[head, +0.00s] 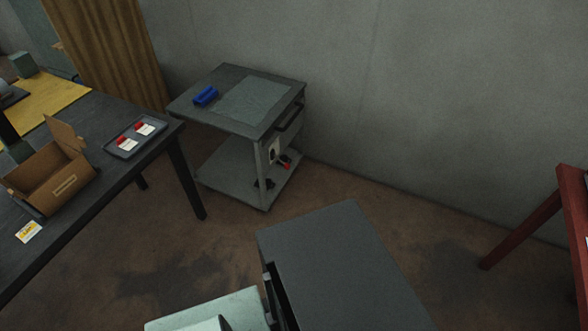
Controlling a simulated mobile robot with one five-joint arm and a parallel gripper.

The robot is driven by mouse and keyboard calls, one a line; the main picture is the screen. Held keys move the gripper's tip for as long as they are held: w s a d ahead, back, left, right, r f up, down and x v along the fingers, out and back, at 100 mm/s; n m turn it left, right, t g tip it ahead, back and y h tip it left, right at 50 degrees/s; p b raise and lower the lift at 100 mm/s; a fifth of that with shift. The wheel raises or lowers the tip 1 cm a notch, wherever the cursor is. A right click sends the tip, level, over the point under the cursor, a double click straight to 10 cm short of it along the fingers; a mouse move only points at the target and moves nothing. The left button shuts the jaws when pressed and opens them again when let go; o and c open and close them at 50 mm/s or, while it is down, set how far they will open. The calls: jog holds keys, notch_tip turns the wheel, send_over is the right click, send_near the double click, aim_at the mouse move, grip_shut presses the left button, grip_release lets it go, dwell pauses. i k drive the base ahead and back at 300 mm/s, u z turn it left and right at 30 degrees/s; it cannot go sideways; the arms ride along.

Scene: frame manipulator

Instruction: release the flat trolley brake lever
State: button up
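The flat trolley (190,105) is a grey two-shelf cart standing against the wall, beyond the dark table. A small lever with a red tip (287,164), apparently the brake lever, sticks out beside a pale plate (273,150) on its right-hand end. The lever is too small for me to tell its exact position. A dark handle bar (290,117) is above it. A blue block-like object (205,95) lies on the top shelf. I cannot make out my gripper in this view.
A dark table (105,190) on the left holds an open cardboard box (50,180) and a tray (112,148) with red-and-white items. A red-framed stand (525,230) is at the right. Brown floor (385,220) is open between the trolley and the red stand.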

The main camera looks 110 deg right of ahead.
aim_at(285, 165)
jog(key=z, duration=1.15)
jog(key=k, duration=1.55)
jog(key=z, duration=1.95)
jog(key=i, duration=0.5)
